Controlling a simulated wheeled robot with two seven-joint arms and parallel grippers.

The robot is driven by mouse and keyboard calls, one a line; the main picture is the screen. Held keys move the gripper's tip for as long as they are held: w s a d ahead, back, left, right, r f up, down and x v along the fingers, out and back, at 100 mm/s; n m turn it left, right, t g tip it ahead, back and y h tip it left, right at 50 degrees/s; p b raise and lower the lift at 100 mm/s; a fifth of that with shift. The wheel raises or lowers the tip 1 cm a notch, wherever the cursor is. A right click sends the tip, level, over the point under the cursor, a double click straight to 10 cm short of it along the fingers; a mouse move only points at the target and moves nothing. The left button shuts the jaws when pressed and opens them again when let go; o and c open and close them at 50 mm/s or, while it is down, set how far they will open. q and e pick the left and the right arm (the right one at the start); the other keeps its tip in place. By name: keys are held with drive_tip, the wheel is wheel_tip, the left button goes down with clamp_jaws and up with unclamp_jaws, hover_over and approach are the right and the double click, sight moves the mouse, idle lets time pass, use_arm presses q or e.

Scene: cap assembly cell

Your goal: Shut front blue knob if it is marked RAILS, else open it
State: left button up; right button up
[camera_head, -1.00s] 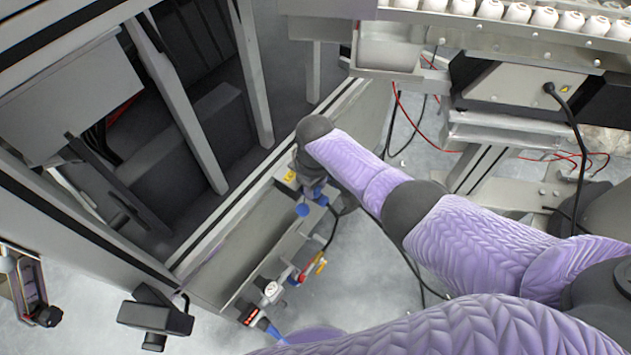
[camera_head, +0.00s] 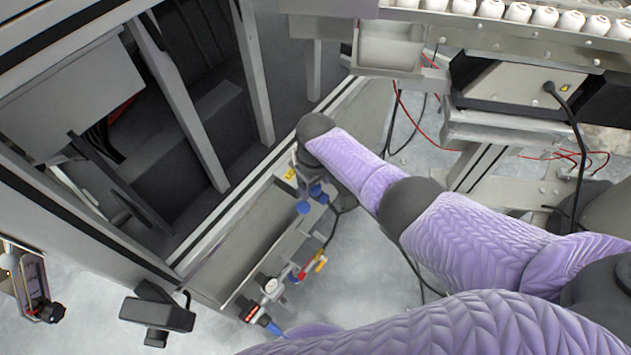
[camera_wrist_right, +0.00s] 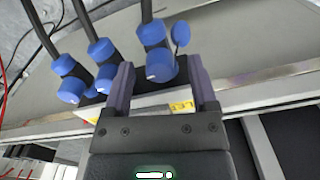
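In the right wrist view my right gripper (camera_wrist_right: 160,65) is open. Its dark fingers stand apart on either side of a blue fitting (camera_wrist_right: 157,63), with gaps visible at both sides. A flat blue knob (camera_wrist_right: 181,34) stands up beside that fitting. A yellow label (camera_wrist_right: 182,106) lies between the fingers; its text is partly covered and I read only "LET". In the head view blue knobs (camera_head: 303,207) show at the end of the panel. My right gripper is mostly hidden there under my purple-sleeved arm. My left gripper is not in view.
Two more blue fittings (camera_wrist_right: 70,80) (camera_wrist_right: 102,52) with black hoses sit left of the fingers. A red-and-yellow valve (camera_head: 314,265) and gauge are lower on the tray (camera_head: 245,235). A black box (camera_head: 157,312) stands in front. A conveyor with white caps (camera_head: 517,14) is at upper right.

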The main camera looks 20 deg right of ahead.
wheel_tip(320, 180, up, 10)
drive_tip(key=p, duration=0.6)
drive_tip(key=shift+f, duration=0.1)
